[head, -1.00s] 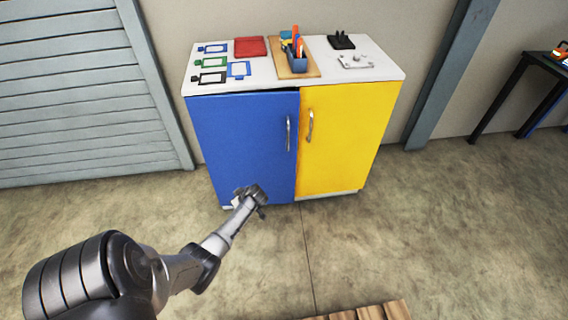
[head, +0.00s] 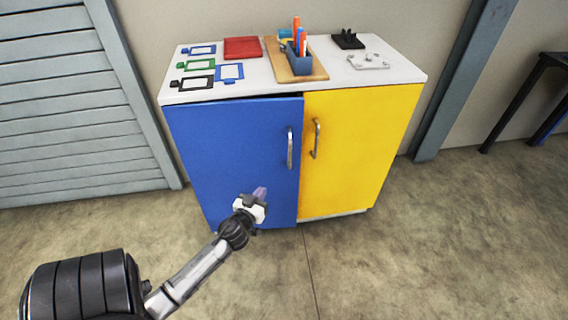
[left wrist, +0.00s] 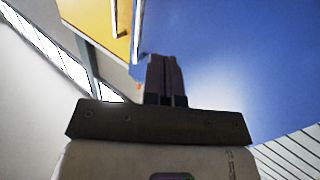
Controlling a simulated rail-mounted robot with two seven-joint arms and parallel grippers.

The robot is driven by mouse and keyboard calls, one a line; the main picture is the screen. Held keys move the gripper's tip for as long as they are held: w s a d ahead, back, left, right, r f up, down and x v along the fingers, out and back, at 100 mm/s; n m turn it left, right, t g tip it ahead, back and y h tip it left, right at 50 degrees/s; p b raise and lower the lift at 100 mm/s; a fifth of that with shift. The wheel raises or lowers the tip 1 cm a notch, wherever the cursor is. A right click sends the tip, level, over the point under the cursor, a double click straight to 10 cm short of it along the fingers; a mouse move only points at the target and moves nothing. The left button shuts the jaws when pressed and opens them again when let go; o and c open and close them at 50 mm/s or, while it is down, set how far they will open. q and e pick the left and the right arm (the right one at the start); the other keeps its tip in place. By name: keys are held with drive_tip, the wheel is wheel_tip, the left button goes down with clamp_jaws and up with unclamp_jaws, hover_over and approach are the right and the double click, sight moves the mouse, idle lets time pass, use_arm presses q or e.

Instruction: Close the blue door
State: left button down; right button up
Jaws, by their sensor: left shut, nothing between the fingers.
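The blue door (head: 235,150) is the left door of a white-topped cabinet. It stands slightly ajar, with a thin dark gap along its top edge and its handle side a little forward of the yellow door. Its metal handle (head: 290,149) is near the right edge. My left gripper (head: 260,192) is in front of the door's lower part, below and left of the handle. Its fingers are together and empty in the left wrist view (left wrist: 165,75), against the blue surface. I cannot tell whether they touch it. My right gripper is out of view.
The yellow door (head: 355,150) beside it looks shut. The cabinet top (head: 345,83) holds several frames, a red item (head: 243,48), a wooden board (head: 275,68) with a blue tool holder (head: 299,65), and small parts. The floor in front is clear. A dark table (head: 545,70) stands at right.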

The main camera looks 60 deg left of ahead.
use_arm(q)
drive_tip(key=d+m, duration=0.1)
drive_tip(key=d, duration=0.1)
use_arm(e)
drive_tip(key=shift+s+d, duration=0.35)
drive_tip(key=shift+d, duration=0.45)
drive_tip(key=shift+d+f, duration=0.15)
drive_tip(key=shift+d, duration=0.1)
use_arm(q)
drive_tip(key=b, duration=0.4)
approach(289, 165)
drive_tip(key=x, duration=0.7)
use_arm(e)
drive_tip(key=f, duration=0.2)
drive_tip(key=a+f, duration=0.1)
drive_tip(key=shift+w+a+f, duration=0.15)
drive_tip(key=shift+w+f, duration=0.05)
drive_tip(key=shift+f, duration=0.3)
use_arm(q)
drive_tip(key=shift+w+a+t+h, duration=0.1)
drive_tip(key=shift+a+t+h, duration=0.2)
drive_tip(key=shift+t+h, duration=0.1)
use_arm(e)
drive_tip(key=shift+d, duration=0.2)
